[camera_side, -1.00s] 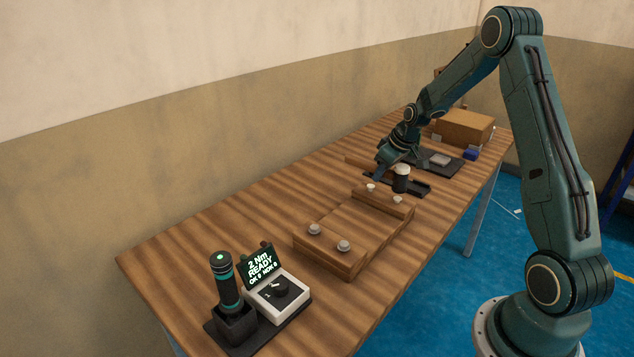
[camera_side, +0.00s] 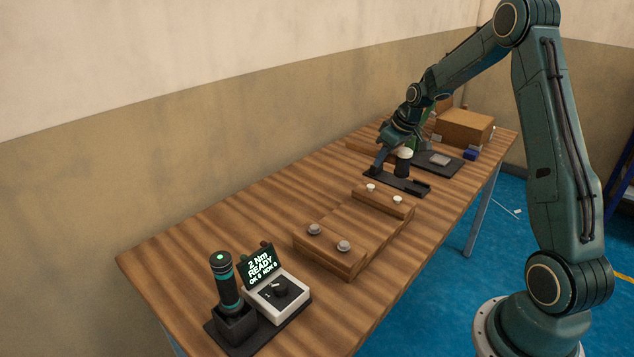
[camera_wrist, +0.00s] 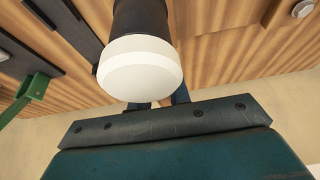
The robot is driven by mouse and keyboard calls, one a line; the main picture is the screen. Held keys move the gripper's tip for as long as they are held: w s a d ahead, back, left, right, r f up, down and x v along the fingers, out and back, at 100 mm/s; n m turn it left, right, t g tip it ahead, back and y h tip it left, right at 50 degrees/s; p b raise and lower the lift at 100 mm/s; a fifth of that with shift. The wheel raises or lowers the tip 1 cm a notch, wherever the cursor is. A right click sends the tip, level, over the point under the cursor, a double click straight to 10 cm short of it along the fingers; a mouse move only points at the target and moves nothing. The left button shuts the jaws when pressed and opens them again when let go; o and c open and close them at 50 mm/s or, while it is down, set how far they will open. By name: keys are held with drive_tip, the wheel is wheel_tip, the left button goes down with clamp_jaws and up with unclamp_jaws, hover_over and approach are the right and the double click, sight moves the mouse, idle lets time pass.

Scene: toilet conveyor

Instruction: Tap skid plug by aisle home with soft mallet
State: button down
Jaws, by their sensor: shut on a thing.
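The soft mallet shows as a black head with a white face (camera_side: 404,154) in the side view, just above its dark holder (camera_side: 424,188). The white face (camera_wrist: 140,70) fills the middle of the wrist view. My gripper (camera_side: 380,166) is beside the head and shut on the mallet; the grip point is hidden. In the wrist view my gripper's blue fingers (camera_wrist: 160,103) are partly behind the head. A wooden skid frame (camera_side: 340,222) carries plugs: two grey ones (camera_side: 314,229) (camera_side: 344,245) on the near rail, two pale ones (camera_side: 371,188) (camera_side: 397,199) on the far rail.
A torque driver (camera_side: 228,282) stands in its holder beside a controller (camera_side: 278,294) reading "2 Nm READY". A cardboard box (camera_side: 465,128), a blue block (camera_side: 470,154) and a dark mat (camera_side: 450,171) lie at the far end. A green bracket (camera_wrist: 36,86) shows in the wrist view.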

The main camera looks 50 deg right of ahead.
drive_tip(key=shift+r, duration=0.9)
drive_tip(key=shift+f, duration=0.2)
drive_tip(key=shift+f, duration=1.2)
drive_tip(key=shift+f, duration=0.2)
drive_tip(key=shift+f, duration=0.4)
idle(0.5)
drive_tip(key=shift+r, duration=1.8)
drive_tip(key=shift+f, duration=0.25)
